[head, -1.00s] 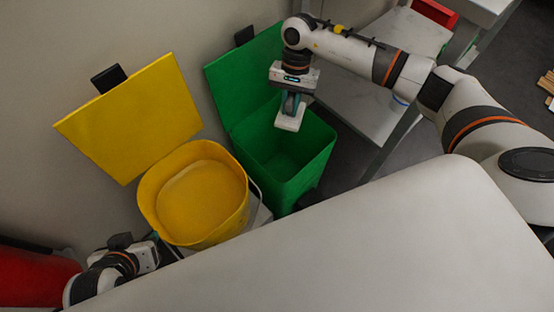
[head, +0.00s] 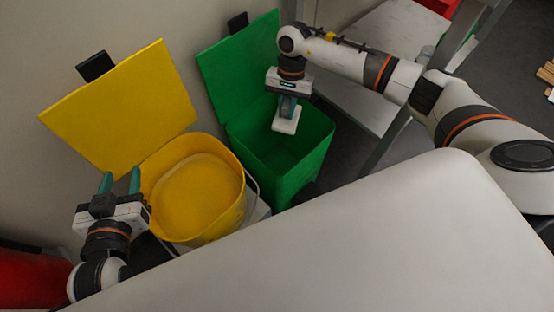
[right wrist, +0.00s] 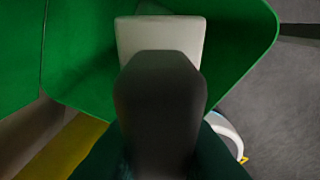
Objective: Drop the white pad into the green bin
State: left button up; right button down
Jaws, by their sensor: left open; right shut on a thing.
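The white pad (head: 285,126) is held by my right gripper (head: 287,108) above the mouth of the green bin (head: 300,176). In the right wrist view the white pad (right wrist: 160,36) shows beyond the dark gripper body, with the green bin (right wrist: 245,50) behind and around it. My right gripper is shut on the pad, and its fingertips are partly hidden. The green bin's lid (head: 240,68) stands open against the wall. My left gripper (head: 121,183) is open and empty, in front of the yellow bin's lid at the left.
A yellow bin (head: 220,221) with its lid (head: 125,108) raised stands left of the green bin. A red object (head: 30,278) sits at the lower left. A grey table (head: 375,75) stands behind my right arm, with its leg close to the green bin.

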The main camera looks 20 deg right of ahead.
pick_arm(q)
jog(key=shift+w+d+r, duration=0.15)
jog(key=shift+w+r, duration=0.05)
jog(key=shift+r, duration=0.15)
pick_arm(e)
jog(key=shift+f, duration=0.2)
jog(key=c, duration=1.3)
grip_release()
jog(key=shift+o, duration=0.2)
jog(key=p+v, duration=0.2)
jog(key=v, duration=0.8)
jog(key=shift+r, duration=0.4)
pick_arm(q)
jog(key=s+a+f+g+y, duration=0.1)
jog(key=s+a+f+g, duration=0.1)
jog(key=s+f+g, duration=0.3)
jog(key=shift+s+a+f, duration=0.2)
jog(key=shift+a+f, duration=0.05)
jog(key=shift+f, duration=0.45)
pick_arm(e)
jog(key=shift+w+d+r, duration=0.15)
jog(key=shift+d+r, duration=0.05)
jog(key=shift+r, duration=0.4)
